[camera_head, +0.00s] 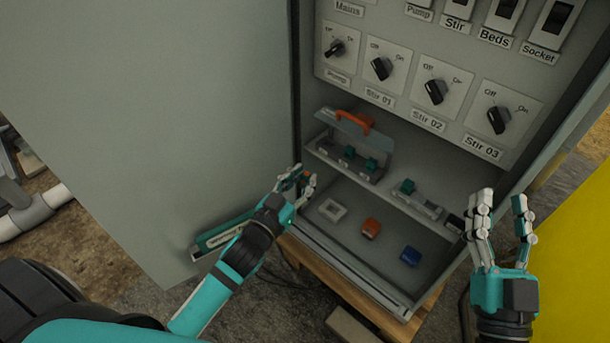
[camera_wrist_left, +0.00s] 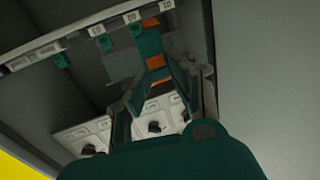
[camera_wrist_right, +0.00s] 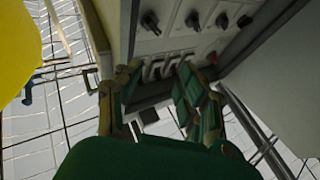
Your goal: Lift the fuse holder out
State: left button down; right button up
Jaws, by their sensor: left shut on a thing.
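An open box (camera_head: 345,168) with a raised clear lid and an orange handle (camera_head: 355,120) stands on the cabinet's shelf. Teal fuse parts (camera_head: 371,165) sit in it. My left gripper (camera_head: 304,180) is shut in front of and left of this box. In the left wrist view a teal fuse holder with orange marks (camera_wrist_left: 150,45) shows between its fingers; its lower part is hidden by the hand. My right gripper (camera_head: 500,198) is open and empty at the cabinet's right side, fingers apart and pointing up.
A teal-topped unit (camera_head: 407,187) sits right of the box. A white square piece (camera_head: 332,210), an orange block (camera_head: 371,228) and a blue block (camera_head: 410,256) lie on the cabinet floor. Knobs (camera_head: 435,91) line the panel above. The grey door (camera_head: 200,110) stands open at left.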

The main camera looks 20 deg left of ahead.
aim_at(302, 176)
pick_arm(q)
jog(key=shift+s+a+p, duration=0.25)
jog(key=shift+s+a, duration=0.05)
jog(key=shift+s, duration=0.4)
jog(key=shift+s+a+p, duration=0.2)
jog(key=shift+s+a, duration=0.05)
jog(key=shift+s, duration=0.45)
jog(key=shift+s+a+p, duration=0.25)
jog(key=shift+s, duration=0.45)
jog(key=shift+s+a+p, duration=0.2)
jog(key=shift+s+a, duration=0.05)
jog(key=shift+s, duration=0.45)
pick_arm(e)
notch_tip(302, 176, down, 8)
jog(key=w+g+h, duration=0.1)
jog(key=g+h, duration=0.1)
jog(key=g, duration=0.3)
jog(key=shift+d, duration=0.45)
